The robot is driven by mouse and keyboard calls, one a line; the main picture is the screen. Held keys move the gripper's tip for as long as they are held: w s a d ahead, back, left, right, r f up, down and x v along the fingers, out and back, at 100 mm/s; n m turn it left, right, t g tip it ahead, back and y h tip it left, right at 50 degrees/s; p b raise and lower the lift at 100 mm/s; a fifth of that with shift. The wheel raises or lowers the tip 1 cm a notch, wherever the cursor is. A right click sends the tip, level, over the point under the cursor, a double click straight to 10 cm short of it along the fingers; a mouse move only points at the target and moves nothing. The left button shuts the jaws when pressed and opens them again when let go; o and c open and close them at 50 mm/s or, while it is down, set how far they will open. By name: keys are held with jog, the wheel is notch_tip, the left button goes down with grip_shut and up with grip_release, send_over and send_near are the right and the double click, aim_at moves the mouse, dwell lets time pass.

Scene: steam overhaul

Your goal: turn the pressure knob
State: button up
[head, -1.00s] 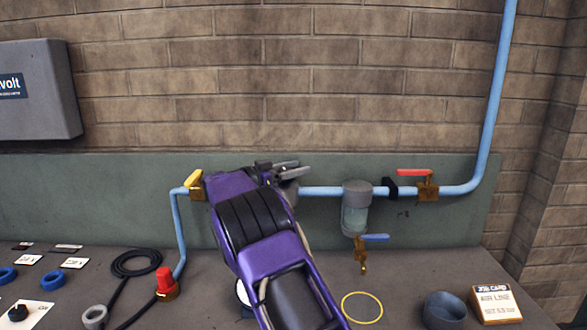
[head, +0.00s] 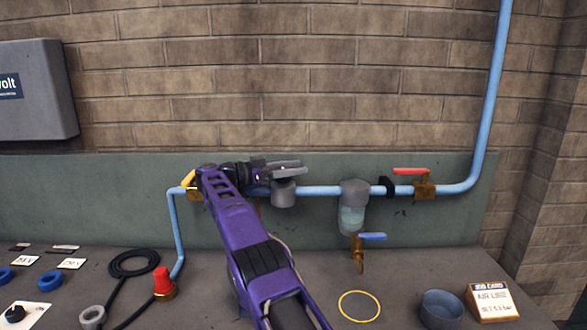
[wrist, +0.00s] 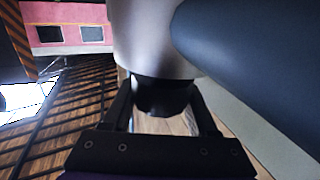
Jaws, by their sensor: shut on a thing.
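The grey regulator body (head: 284,194) hangs on the blue air pipe along the back board, left of the clear bowl filter (head: 352,216). My gripper (head: 287,169) is at the top of this body, with its fingers pointing right. In the wrist view, the black pressure knob (wrist: 163,98) sits against the pale regulator body (wrist: 150,45). My gripper (wrist: 163,112) has a finger on each side of the knob and is shut on it. In the head view the fingers hide the knob. I cannot read its turned angle.
The blue pipe (head: 320,191) runs right to a red-handled valve (head: 424,184). A yellow-handled valve (head: 188,180) is close to my arm on the left. A yellow ring (head: 359,306), a blue-grey cup (head: 442,307) and a job card (head: 492,301) are on the bench.

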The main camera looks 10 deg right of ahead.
dwell(0.5)
jog(key=o, duration=1.4)
jog(key=shift+d, duration=0.1)
